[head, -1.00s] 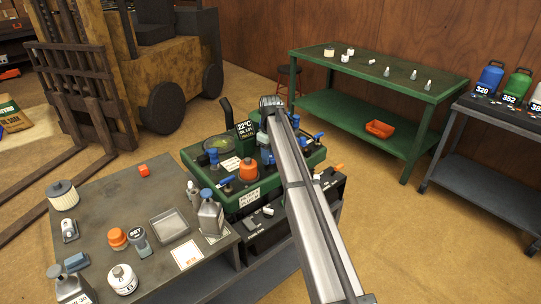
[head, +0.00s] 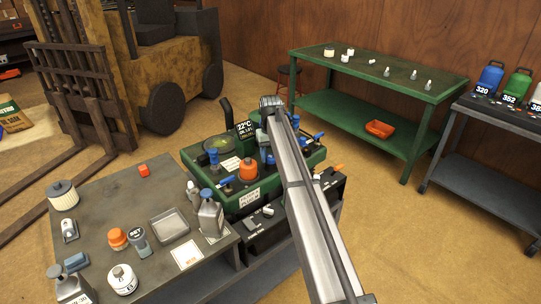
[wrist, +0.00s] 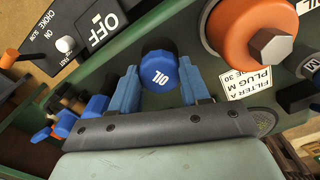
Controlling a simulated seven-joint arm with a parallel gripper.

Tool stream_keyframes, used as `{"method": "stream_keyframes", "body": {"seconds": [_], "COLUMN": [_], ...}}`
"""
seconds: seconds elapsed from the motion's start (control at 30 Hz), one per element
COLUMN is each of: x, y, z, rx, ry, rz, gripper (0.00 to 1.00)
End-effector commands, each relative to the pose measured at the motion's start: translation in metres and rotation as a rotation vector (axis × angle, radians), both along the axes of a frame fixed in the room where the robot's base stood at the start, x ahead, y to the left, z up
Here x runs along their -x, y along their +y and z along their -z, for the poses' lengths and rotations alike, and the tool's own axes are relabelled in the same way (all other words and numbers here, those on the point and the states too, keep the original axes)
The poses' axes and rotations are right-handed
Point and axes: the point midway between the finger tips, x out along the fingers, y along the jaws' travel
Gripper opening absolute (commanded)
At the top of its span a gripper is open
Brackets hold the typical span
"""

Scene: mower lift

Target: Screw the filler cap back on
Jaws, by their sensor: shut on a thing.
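The blue cap marked OIL (wrist: 158,72) is in the middle of the wrist view. My gripper (wrist: 158,80) has one blue finger on each side of the cap and is shut on it. The cap's underside is hidden, so I cannot tell whether it sits on the filler neck or just above it. The green mower deck (head: 240,200) stands at the centre of the head view. My arm crosses its right part there and hides the cap.
In the wrist view an orange part with a hex head (wrist: 235,35) is close right of the cap, and a choke panel (wrist: 85,30) is at upper left. The grey bench (head: 120,205) holds bottles and a tray (head: 168,224). A green table (head: 375,75) stands behind.

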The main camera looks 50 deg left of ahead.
Motion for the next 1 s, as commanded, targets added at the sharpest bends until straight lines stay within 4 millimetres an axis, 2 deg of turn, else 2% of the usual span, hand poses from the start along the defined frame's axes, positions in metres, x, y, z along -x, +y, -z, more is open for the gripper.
{"method": "stream_keyframes", "body": {"seconds": [0.5,0.67,1.0], "x": [0.0003,0.0003,0.0003], "y": [0.0035,0.0035,0.0035], "z": [-0.0011,-0.0011,-0.0011], "rx": [-0.007,-0.007,-0.007], "ry": [0.001,0.001,0.001], "rz": [0.470,0.533,0.549], "gripper": [0.09,0.09,0.09]}}
